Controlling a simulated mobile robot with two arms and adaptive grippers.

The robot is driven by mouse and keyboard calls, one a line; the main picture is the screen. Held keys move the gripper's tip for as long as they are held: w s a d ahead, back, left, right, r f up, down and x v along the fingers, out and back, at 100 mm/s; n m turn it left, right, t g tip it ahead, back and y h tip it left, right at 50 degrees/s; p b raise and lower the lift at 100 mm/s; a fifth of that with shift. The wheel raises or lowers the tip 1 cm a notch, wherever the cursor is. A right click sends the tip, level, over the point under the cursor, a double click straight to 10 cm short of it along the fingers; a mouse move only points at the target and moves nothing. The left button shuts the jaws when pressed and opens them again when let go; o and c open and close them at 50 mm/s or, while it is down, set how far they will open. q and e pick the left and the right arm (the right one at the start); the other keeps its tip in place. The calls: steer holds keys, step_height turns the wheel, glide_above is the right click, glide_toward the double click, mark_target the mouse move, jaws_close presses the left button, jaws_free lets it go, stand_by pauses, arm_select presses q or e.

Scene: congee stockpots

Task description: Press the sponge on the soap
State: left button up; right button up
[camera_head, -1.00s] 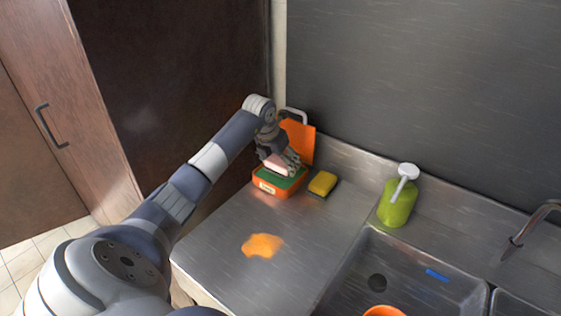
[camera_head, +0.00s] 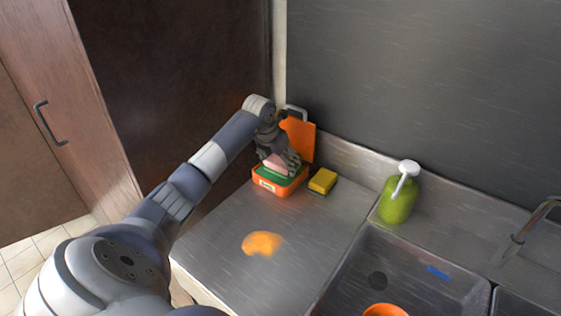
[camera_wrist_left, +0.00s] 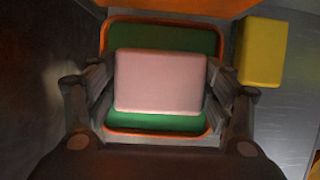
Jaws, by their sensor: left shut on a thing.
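The pink sponge (camera_wrist_left: 160,80) is a rounded block between the two fingers of my left gripper (camera_head: 281,163), which is shut on it. The sponge lies over the green soap (camera_wrist_left: 165,38) in an orange box (camera_head: 277,188) with a pale label on its front. In the wrist view, green shows above and below the sponge. The sponge's underside is hidden, so I cannot tell how firmly it touches the soap. My right gripper is not in view.
A yellow and dark sponge (camera_head: 323,181) lies just right of the box. A green soap dispenser (camera_head: 398,200) stands by the sink (camera_head: 440,250).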

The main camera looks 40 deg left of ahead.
mark_target(281, 160)
arm_select(q)
steer(key=shift+f, duration=0.1)
stand_by(0.3)
steer(key=shift+r+p, duration=0.6)
steer(key=shift+r, duration=0.2)
steer(key=shift+r+p, duration=1.75)
steer(key=shift+r, duration=1)
